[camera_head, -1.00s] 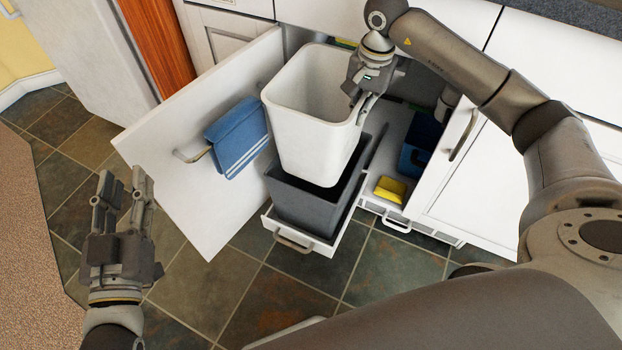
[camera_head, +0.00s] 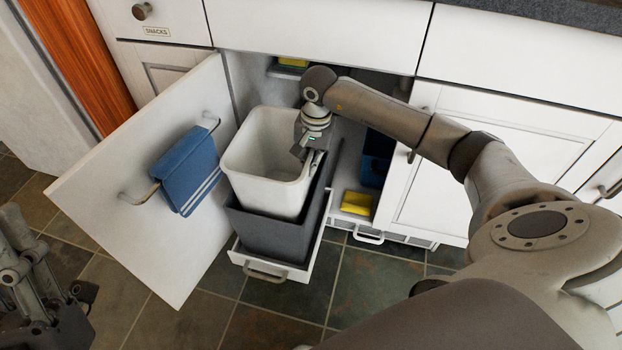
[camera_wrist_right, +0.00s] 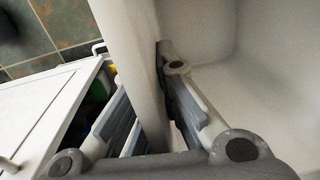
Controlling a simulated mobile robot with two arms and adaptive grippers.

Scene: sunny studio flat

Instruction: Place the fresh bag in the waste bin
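The white inner bin (camera_head: 262,190) sits upright and partly sunk inside the grey outer bin (camera_head: 268,238), with its upper part above the grey rim. It looks empty in the head view. My right gripper (camera_head: 311,158) is shut on the white bin's right rim. In the right wrist view my right gripper (camera_wrist_right: 140,68) straddles the wall of the white bin (camera_wrist_right: 225,100), one finger inside and one outside. My left gripper (camera_head: 40,265) is at the lower left, partly cut off, away from the bins; its opening is unclear. No fresh bag is visible.
The bins stand in a pulled-out drawer (camera_head: 268,268). An open cabinet door (camera_head: 130,225) with a blue towel (camera_head: 188,170) stands to the left. A yellow sponge (camera_head: 356,203) lies on a rack at right. Cabinet fronts (camera_head: 505,135) close off the right.

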